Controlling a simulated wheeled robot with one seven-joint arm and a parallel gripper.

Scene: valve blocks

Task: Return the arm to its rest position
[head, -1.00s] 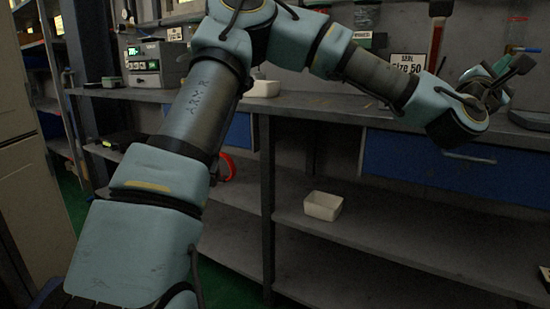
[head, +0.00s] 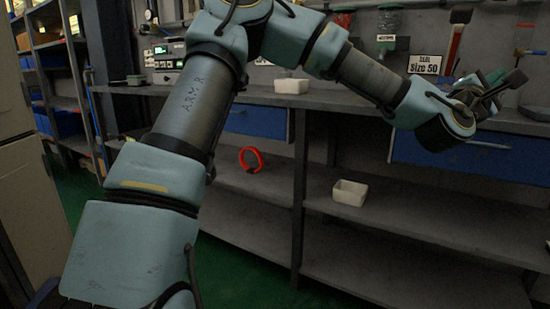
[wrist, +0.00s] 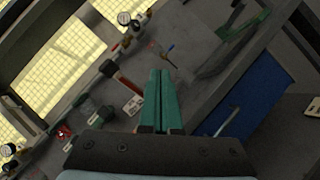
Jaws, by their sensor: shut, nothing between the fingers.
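My arm stretches from the lower left up and across to the right in the head view. My gripper (head: 497,88) is at the right, in front of the workbench (head: 345,101) and near its top. In the wrist view my gripper (wrist: 161,100) shows two green fingers lying side by side, closed together with nothing between them. The gripper appears clear of the bench, though the exact gap is hard to tell.
A white bin (head: 291,86) stands on the benchtop and another white bin (head: 350,192) on the lower shelf. A red ring (head: 251,160) is on that shelf. Blue drawers (head: 455,155) hang under the bench. Green floor (head: 240,265) shows below.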

